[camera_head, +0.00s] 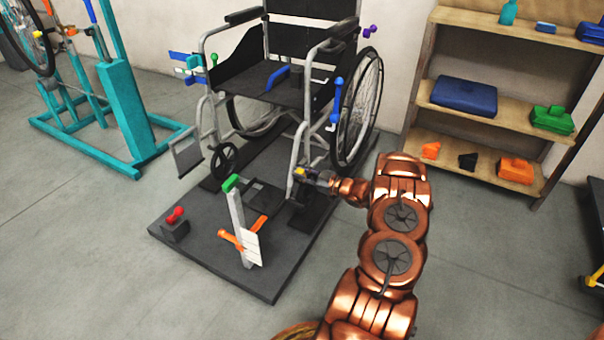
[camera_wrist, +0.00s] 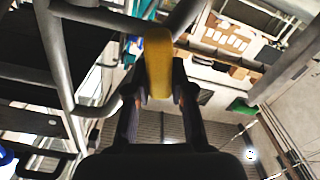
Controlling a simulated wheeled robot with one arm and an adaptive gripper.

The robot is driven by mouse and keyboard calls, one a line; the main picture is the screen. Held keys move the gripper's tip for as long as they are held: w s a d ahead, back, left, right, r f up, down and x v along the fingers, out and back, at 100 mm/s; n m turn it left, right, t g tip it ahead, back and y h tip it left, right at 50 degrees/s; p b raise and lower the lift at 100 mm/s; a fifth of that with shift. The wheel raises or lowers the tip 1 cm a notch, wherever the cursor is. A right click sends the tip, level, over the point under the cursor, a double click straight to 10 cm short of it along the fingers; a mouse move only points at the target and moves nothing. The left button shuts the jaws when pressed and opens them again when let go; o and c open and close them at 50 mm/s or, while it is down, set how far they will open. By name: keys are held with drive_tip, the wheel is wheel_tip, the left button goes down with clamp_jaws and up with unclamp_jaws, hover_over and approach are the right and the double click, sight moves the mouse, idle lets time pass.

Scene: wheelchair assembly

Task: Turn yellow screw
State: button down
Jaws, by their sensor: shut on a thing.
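The yellow screw (camera_head: 300,171) sits low on the front frame of the wheelchair (camera_head: 289,82), on the side nearer my arm. My gripper (camera_head: 312,177) reaches it from the right, with the arm stretched in from the lower right. In the wrist view the yellow screw (camera_wrist: 158,62) stands between the two dark fingers of my gripper (camera_wrist: 160,92). The fingers are shut on its head. Its far end meets a grey frame tube (camera_wrist: 110,18); the threaded part is hidden.
The wheelchair stands on a dark platform (camera_head: 200,235). A grey post with a green top (camera_head: 232,183), an orange-handled tool (camera_head: 230,239) and a red knob (camera_head: 176,214) are on its front part. A wooden shelf (camera_head: 520,66) stands right, a teal stand (camera_head: 125,105) left. Floor between is clear.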

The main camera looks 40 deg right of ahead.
drive_tip(key=n, duration=0.4)
drive_tip(key=shift+s+a+f+n+b, duration=0.1)
drive_tip(key=shift+a+f+n+b, duration=0.05)
drive_tip(key=shift+a+n+b, duration=0.2)
drive_tip(key=n, duration=0.1)
drive_tip(key=n+b, duration=0.1)
drive_tip(key=n, duration=0.3)
drive_tip(key=shift+a+f+b, duration=0.2)
drive_tip(key=shift+f+b, duration=0.1)
drive_tip(key=shift+n, duration=0.35)
drive_tip(key=c, duration=1)
unclamp_jaws()
drive_tip(key=v, duration=1.2)
